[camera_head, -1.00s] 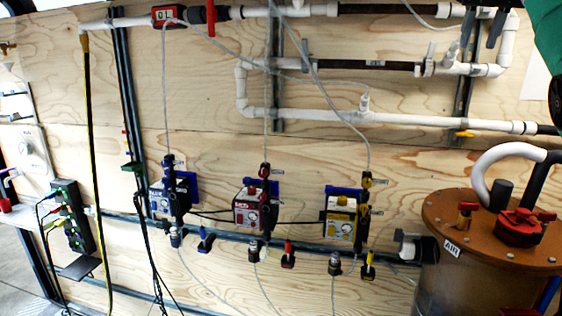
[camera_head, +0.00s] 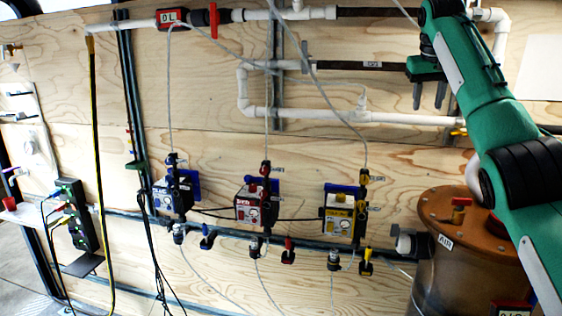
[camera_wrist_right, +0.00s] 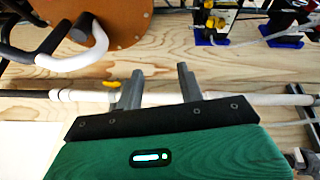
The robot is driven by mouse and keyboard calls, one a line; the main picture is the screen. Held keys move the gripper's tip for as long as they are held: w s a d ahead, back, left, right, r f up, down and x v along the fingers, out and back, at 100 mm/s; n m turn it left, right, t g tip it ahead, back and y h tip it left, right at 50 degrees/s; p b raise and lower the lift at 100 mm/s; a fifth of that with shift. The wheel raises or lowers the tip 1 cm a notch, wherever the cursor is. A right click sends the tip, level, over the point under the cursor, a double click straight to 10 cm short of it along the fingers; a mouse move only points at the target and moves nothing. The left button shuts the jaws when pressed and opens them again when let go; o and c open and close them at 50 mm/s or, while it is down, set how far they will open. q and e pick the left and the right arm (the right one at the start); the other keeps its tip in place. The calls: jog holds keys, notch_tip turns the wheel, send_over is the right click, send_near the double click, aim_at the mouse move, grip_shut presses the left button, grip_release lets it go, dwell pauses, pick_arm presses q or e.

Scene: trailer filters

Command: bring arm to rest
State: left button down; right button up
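My right arm, green with black joints, comes in from the right in the head view. Its gripper (camera_head: 430,94) hangs with fingers pointing down in front of the upper white pipes. In the right wrist view the two grey fingers (camera_wrist_right: 160,88) stand apart with nothing between them, so the gripper is open and empty. The wooden panel and a white pipe (camera_wrist_right: 70,95) show behind them. My left gripper is not in view.
A brown lidded tank (camera_head: 440,215) stands at the lower right, partly hidden by my arm. Blue, red and yellow pump units (camera_head: 338,212) are mounted on the wooden panel (camera_head: 200,100). Thin hoses hang in front. A black power strip (camera_head: 76,214) is at the left.

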jog(key=w+a+f+n, duration=0.1)
jog(key=w+a+f, duration=0.1)
jog(key=f, duration=0.5)
jog(key=w+a+f, duration=0.1)
jog(key=w+f, duration=0.1)
jog(key=f, duration=0.5)
jog(key=s+a+f+n, duration=0.1)
jog(key=s+a+f, duration=0.2)
jog(key=f, duration=0.8)
jog(key=s+a+f+n, duration=0.1)
jog(key=s+a+f, duration=0.1)
jog(key=f, duration=0.9)
jog(key=s+a+f, duration=0.3)
jog(key=f, duration=0.7)
jog(key=s+a+f+n+y, duration=0.1)
jog(key=s+f, duration=0.7)
jog(key=s, duration=0.3)
jog(key=s+a+f+y, duration=0.1)
jog(key=s+a+f, duration=0.1)
jog(key=s+f, duration=0.75)
jog(key=s+d+r, duration=0.2)
jog(key=s, duration=2.5)
notch_tip(320, 180, down, 32)
jog(key=g, duration=0.2)
jog(key=s+d+f+g, duration=0.1)
jog(key=s+d+f, duration=0.2)
jog(key=s+f, duration=1.6)
jog(key=shift+s, duration=0.2)
